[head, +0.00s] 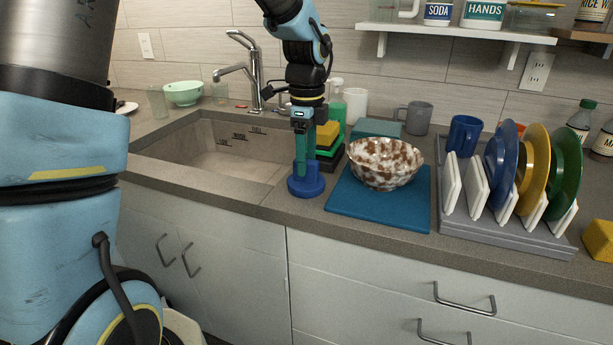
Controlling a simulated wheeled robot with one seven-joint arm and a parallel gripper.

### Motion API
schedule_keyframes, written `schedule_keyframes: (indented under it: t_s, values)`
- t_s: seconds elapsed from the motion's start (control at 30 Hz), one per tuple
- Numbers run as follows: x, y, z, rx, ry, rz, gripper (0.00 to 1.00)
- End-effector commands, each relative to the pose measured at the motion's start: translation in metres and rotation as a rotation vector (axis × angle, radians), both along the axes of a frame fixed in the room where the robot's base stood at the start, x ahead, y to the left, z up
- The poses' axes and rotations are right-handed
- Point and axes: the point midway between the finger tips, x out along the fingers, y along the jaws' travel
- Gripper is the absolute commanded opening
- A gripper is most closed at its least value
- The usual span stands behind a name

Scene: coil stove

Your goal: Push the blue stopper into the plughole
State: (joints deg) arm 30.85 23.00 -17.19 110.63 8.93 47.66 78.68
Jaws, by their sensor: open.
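The blue stopper (306,187) is a round disc standing on the counter just right of the sink, near its front right corner. My gripper (303,165) points straight down over the stopper, with its teal fingers open and their tips at the stopper's upright middle part. I cannot tell whether the fingers touch it. The sink (225,160) is a grey-beige basin set in the counter to the left. The plughole is hidden; the visible part of the basin floor does not show it.
A chrome tap (252,70) stands behind the sink. Close right of my gripper are a yellow-and-green sponge stack (328,138), a green bottle (337,108), and a brown-and-white bowl (384,162) on a blue board (375,208). A dish rack (505,232) with plates stands farther right.

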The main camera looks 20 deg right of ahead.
Motion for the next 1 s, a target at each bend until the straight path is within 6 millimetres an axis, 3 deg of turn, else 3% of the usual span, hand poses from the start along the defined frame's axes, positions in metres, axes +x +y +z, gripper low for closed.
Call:
schedule_keyframes:
  t_s: [0.13, 0.37, 0.9, 1.0]
  values:
    - [-0.0001, 0.001, -0.0128, 0.001, 0.0, 0.0, 0.65]
    - [0.0003, 0.0008, -0.0148, 0.0, -0.001, 0.001, 0.65]
    - [0.0002, 0.0008, -0.0145, 0.0, 0.0, 0.001, 0.05]
    - [0.0001, 0.0009, -0.0144, 0.0, 0.0, 0.001, 0.0]
